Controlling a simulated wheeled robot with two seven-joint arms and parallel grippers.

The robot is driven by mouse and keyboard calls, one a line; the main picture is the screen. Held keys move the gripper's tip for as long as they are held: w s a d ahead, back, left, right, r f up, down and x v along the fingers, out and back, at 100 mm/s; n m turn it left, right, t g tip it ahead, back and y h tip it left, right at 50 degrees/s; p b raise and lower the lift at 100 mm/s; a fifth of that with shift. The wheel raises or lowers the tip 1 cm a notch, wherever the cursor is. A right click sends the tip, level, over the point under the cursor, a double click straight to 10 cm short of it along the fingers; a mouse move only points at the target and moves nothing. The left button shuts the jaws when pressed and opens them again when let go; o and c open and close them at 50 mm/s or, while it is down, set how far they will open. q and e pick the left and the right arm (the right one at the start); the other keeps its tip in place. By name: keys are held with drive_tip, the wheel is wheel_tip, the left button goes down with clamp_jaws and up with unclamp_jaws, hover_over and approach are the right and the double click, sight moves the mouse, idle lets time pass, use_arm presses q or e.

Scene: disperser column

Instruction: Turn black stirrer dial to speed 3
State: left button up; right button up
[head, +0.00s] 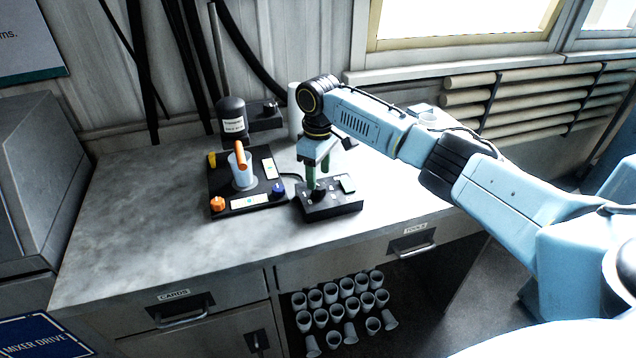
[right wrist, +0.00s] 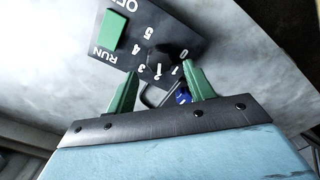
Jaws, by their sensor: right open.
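The black stirrer dial (head: 318,194) is on top of a black control box (head: 345,206) on the bench. In the right wrist view the dial (right wrist: 160,56) is dark against the dark box, ringed by white numbers from 0 to 5. I cannot tell clearly where its pointer stands. My right gripper (head: 318,178) points down over the dial, open and empty. In the right wrist view its green fingers (right wrist: 163,72) are spread, one toward each side of the dial; I see no contact. My left gripper is not in view.
The box has a green switch (head: 347,184) by the RUN and OFF labels. Left of it is a black tray (head: 229,205) with a beaker (head: 238,172), an orange knob (head: 217,204) and a blue knob (head: 278,189). The bench's left part is clear.

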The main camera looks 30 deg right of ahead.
sight(319, 185)
wheel_tip(319, 185, down, 3)
drive_tip(key=shift+r, duration=0.2)
drive_tip(key=shift+f, duration=0.45)
drive_tip(key=shift+c, duration=0.8)
drive_tip(key=c, duration=0.8)
drive_tip(key=m+p, duration=0.2)
drive_tip(key=p, duration=0.1)
drive_tip(key=m+p, duration=0.2)
drive_tip(key=p, duration=0.2)
drive_tip(key=shift+r+m, duration=0.2)
drive_tip(key=shift+m, duration=0.2)
drive_tip(key=shift+f+m+p, duration=0.1)
drive_tip(key=shift+m+p, duration=1.05)
drive_tip(key=shift+m, duration=0.05)
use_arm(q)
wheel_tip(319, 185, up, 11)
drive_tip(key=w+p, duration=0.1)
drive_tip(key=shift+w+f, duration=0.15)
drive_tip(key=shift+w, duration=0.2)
use_arm(e)
drive_tip(key=shift+d+f+m, duration=0.1)
drive_tip(key=shift+m, duration=1.1)
use_arm(q)
drive_tip(key=shift+p, duration=0.3)
use_arm(e)
drive_tip(key=shift+m, duration=0.3)
